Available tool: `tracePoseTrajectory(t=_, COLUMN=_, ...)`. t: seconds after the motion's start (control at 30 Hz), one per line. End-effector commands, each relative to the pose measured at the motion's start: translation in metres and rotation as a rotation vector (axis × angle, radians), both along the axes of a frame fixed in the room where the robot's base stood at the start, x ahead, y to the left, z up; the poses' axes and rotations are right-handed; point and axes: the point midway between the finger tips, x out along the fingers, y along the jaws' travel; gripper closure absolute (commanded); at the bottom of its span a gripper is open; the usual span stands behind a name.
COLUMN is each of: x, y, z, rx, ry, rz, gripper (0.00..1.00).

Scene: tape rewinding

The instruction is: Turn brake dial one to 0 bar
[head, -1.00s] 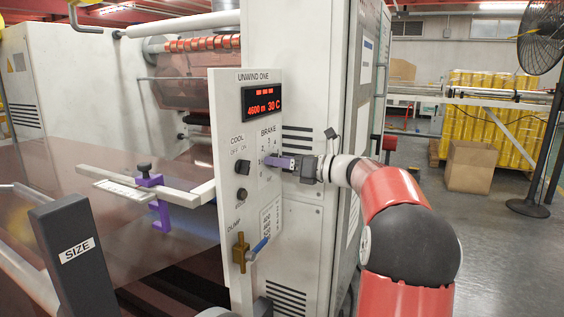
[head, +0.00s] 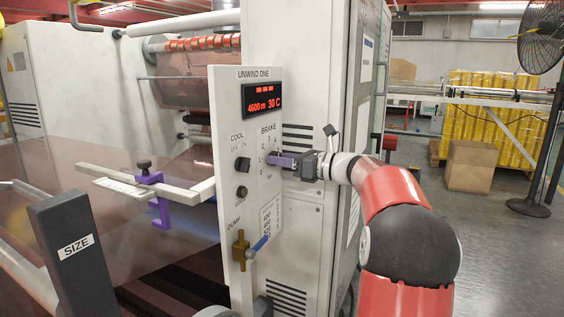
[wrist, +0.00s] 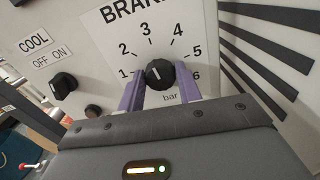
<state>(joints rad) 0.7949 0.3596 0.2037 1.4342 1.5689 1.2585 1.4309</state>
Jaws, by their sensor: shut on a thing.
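Brake dial one is a round black knob (wrist: 159,73) with a white line on its face. It sits under the BRAKE label on the grey UNWIND ONE panel (head: 226,120). In the wrist view the scale numbers 1 to 6 show around it, with "bar" below; the 0 mark is not visible. The white line stands nearly upright in that view; which end is the pointer, I cannot tell. My gripper (head: 272,158) reaches the panel from the right. Its purple fingers, seen in the wrist view (wrist: 160,88), are shut on the knob from both sides. In the head view the gripper hides the dial.
A COOL switch (wrist: 64,85) and a small dark button (wrist: 93,111) lie left of the dial. A bar with a purple clamp (head: 155,196) juts out left.

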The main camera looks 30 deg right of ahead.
Motion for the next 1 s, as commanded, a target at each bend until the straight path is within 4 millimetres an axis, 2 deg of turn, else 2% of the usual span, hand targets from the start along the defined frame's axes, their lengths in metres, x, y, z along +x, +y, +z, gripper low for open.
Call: tracePoseTrajectory(t=1.0, x=-0.0008, y=0.0007, z=-0.0051, rx=-0.752, ry=-0.585, rz=0.000, gripper=0.88)
